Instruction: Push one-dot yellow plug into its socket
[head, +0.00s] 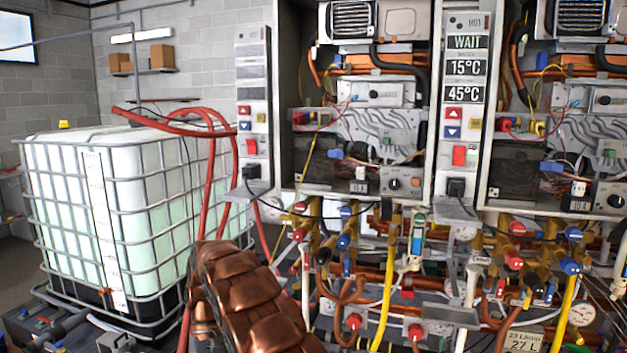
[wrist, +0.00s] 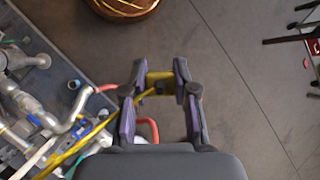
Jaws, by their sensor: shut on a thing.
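My gripper (wrist: 160,82) is seen in the wrist view, its two purple-padded fingers on either side of a yellow piece (wrist: 159,76), which it holds. This looks like the yellow plug; its dot marking is too small to read. A yellow cable (wrist: 78,148) runs towards the gripper from the lower left. The gripper and held plug cannot be made out in the head view. There, the left open heater (head: 355,120) has a red connector (head: 299,118) and a thin yellow wire (head: 311,158) near it. I cannot tell which socket has one dot.
The right open heater (head: 560,120) has red and yellow connectors (head: 538,128). Pipes and valves (head: 400,270) crowd the space below both heaters. A caged white tank (head: 130,200) stands at left. Bare floor (wrist: 240,100) shows beneath my gripper, with pipework (wrist: 35,115) at its left.

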